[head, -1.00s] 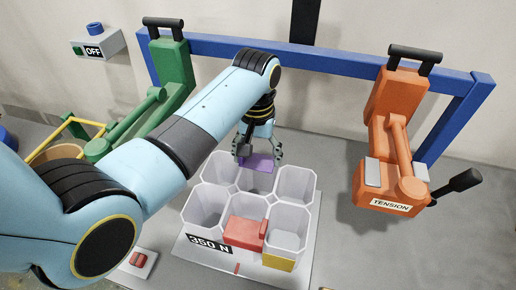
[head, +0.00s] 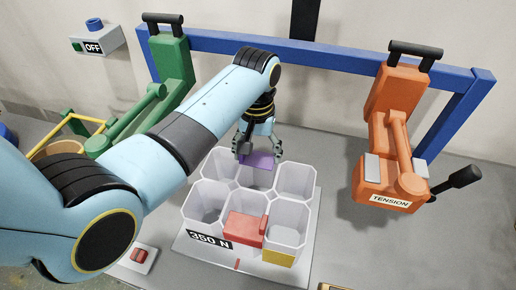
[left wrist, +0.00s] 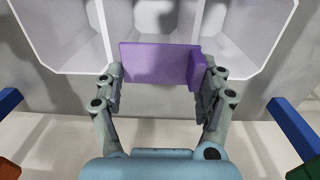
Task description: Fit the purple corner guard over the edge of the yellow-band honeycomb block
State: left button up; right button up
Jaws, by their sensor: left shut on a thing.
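The honeycomb block (head: 208,189) is white with several open cells and a yellow band (head: 278,257) on its front right cell. It stands on a light plate marked "350 N". My left gripper (head: 258,150) is shut on the purple corner guard (head: 258,160) at the block's back middle cells. In the left wrist view the guard (left wrist: 155,62) lies between both fingers, a flat plate with a short raised lip at its right end. White cells show beyond it. I cannot tell whether the guard touches a cell wall. My right gripper is not in view.
A red guard-like piece (head: 246,229) sits on the block's front middle. An orange "TENSION" unit (head: 390,185) stands right, a green unit (head: 172,85) left, under a blue frame (head: 300,58). A red switch (head: 140,255) lies front left.

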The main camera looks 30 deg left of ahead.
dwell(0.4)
pick_arm(q)
jog(key=o, duration=1.1)
jog(key=shift+r+p, duration=1.5)
jog(key=shift+r, duration=1.5)
